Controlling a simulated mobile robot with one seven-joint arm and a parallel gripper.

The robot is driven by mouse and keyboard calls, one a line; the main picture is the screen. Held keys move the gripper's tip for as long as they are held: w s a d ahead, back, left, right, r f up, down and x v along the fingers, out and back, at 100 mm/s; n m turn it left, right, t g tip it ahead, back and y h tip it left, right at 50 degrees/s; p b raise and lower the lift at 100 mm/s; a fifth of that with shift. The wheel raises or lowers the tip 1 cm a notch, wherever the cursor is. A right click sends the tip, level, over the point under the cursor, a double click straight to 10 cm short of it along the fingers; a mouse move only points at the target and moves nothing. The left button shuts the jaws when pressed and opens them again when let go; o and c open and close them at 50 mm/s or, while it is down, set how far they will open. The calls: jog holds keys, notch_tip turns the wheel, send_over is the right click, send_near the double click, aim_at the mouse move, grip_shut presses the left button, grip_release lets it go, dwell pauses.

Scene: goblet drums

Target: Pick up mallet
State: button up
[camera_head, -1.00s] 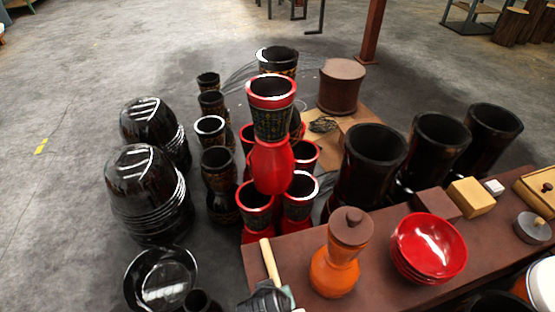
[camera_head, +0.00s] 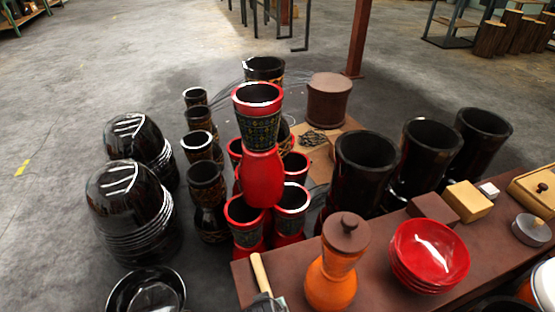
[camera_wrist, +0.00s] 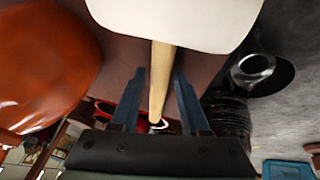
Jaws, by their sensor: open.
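The mallet has a pale wooden handle (camera_head: 260,273) that shows at the front left end of the brown bench in the head view. In the wrist view, its broad white head (camera_wrist: 175,20) fills the top and the handle (camera_wrist: 159,80) runs down from it. My gripper (camera_wrist: 160,76) is open, with one dark finger on each side of the handle and a gap visible on both sides. In the head view only a small dark part of my gripper (camera_head: 266,303) shows at the bottom edge, and the mallet's head is mostly hidden.
Red bowls (camera_head: 430,252) are stacked farther right. Stacked red drums (camera_head: 262,180) stand behind the bench end. A black bowl-shaped drum (camera_head: 147,292) is at the lower left.

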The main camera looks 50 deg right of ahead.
jog(key=shift+r, duration=0.1)
grip_shut()
